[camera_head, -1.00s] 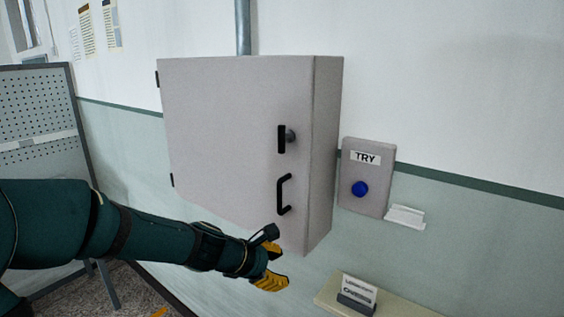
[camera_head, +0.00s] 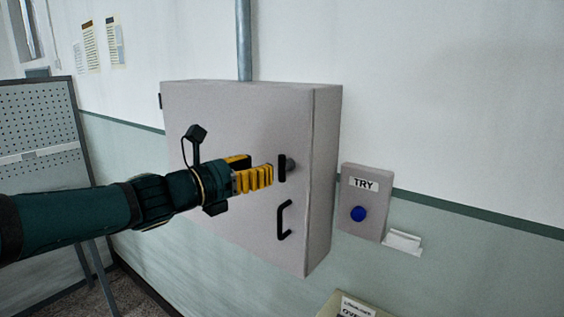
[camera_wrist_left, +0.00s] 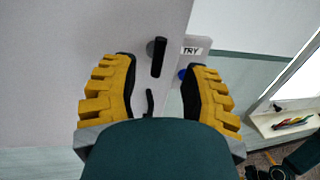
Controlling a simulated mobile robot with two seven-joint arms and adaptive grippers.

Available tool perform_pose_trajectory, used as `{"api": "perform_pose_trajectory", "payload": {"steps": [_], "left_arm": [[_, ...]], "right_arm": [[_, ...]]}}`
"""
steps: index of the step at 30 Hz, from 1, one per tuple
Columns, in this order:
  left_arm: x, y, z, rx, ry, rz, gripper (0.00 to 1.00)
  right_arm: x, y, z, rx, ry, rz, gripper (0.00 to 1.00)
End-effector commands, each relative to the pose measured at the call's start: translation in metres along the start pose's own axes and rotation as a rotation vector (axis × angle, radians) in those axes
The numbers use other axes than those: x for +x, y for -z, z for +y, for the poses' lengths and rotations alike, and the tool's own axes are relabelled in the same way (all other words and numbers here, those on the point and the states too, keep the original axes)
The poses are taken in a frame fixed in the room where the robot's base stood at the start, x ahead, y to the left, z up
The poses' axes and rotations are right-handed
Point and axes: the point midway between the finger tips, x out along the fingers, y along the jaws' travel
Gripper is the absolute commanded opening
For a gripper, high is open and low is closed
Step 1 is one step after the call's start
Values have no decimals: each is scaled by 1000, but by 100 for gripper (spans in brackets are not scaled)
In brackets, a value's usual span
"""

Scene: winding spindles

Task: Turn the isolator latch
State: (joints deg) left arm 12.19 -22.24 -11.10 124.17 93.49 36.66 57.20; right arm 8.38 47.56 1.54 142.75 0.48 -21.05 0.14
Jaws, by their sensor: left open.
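The isolator latch (camera_head: 282,168) is a short black upright handle on a round grey boss, on the door of a grey wall cabinet (camera_head: 225,105). My left gripper (camera_head: 262,176), with yellow ribbed fingers, is just left of the latch in the head view. In the left wrist view the open fingers (camera_wrist_left: 160,85) stand apart, and the latch (camera_wrist_left: 157,57) shows upright ahead, between and beyond the fingertips. I see no contact. The black D-shaped door handle (camera_head: 284,220) is below the latch; it is partly hidden in the wrist view.
A grey box with a blue button (camera_head: 358,214) and a TRY label is on the wall to the right, with a small white holder (camera_head: 402,242) beside it. A ledge with a sign (camera_head: 356,306) is below. A perforated panel (camera_head: 35,130) stands at left.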

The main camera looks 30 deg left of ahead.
Motion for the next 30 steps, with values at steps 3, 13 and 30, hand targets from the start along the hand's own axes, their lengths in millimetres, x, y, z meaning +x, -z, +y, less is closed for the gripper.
{"api": "perform_pose_trajectory", "payload": {"steps": [3,13,30], "left_arm": [[25,2,0,-1,2,3,46],[67,1,0,0,0,2,46],[72,0,0,1,0,2,0]], "right_arm": [[2,0,0,0,0,0,47],[2,0,1,0,-1,0,47],[2,0,1,0,-1,0,47]]}}
